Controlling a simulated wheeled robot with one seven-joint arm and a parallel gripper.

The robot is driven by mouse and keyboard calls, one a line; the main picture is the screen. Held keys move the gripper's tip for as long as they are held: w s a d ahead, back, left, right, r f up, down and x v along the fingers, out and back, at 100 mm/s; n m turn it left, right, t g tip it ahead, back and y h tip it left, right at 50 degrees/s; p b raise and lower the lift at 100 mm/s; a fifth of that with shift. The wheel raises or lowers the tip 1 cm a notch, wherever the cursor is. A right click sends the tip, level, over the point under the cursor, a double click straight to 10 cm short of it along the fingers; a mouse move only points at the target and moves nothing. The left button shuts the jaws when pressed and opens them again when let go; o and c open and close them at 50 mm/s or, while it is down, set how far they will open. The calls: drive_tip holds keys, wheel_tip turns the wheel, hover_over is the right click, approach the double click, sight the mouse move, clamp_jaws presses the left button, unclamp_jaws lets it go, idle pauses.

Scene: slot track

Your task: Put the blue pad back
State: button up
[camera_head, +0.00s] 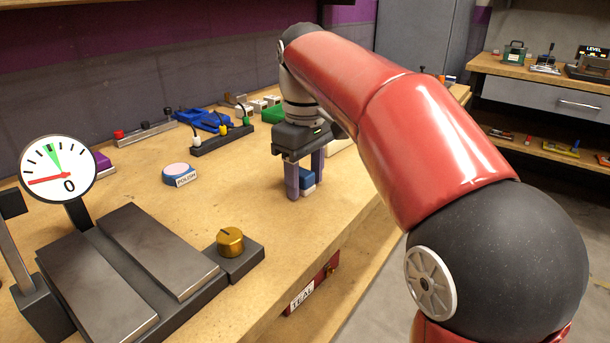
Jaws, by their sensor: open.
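A small blue block with a white lower part (307,177), which looks like the blue pad, is at the bench's right front side. My gripper (304,186) points down over it with its fingers apart. One finger stands in front and left of the block, the other on its right, and they partly hide it. I cannot tell whether either finger touches the block.
A dial gauge (58,175), dark flat plates (158,250) and a brass knob (230,241) fill the left front. A strip with coloured plugs (222,139) and blue (203,120) and green (272,116) items lie behind. Bare wood lies between the tin and my gripper.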

drive_tip(key=shift+f+b, duration=0.2)
drive_tip(key=shift+b, duration=0.15)
drive_tip(key=r, duration=0.2)
drive_tip(key=r+p, duration=0.1)
drive_tip(key=r, duration=0.2)
drive_tip(key=a+r+p, duration=0.1)
drive_tip(key=r, duration=0.2)
drive_tip(key=shift+w+r, duration=0.1)
